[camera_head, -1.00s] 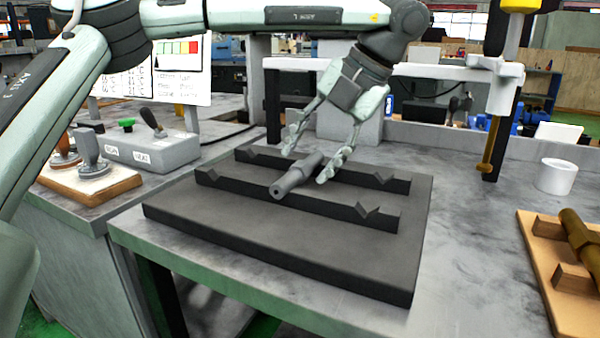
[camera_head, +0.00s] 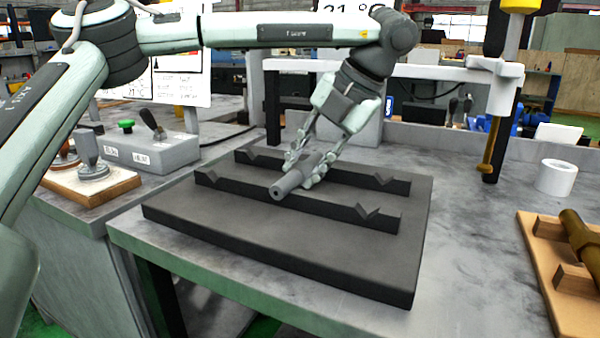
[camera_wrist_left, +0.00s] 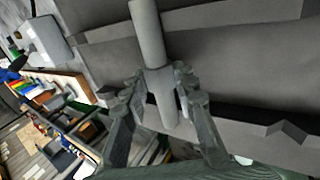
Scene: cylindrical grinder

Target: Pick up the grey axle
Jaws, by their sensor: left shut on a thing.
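The grey axle (camera_head: 289,185) is a stepped cylinder with a hole in its near end. It lies across the two notched rails of a dark fixture plate (camera_head: 270,245), near their middle. My left gripper (camera_head: 311,168) reaches down from above with its fingers on both sides of the axle, shut on it. In the left wrist view the axle (camera_wrist_left: 150,45) runs between the two fingertips (camera_wrist_left: 160,92). I cannot tell whether the axle touches the rails. My right gripper is not in view.
A button box (camera_head: 150,150) stands at the left beside a wooden board (camera_head: 90,185). A white cup (camera_head: 556,177) and a wooden stand (camera_head: 545,265) with a brass-coloured shaft (camera_head: 582,240) are at the right.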

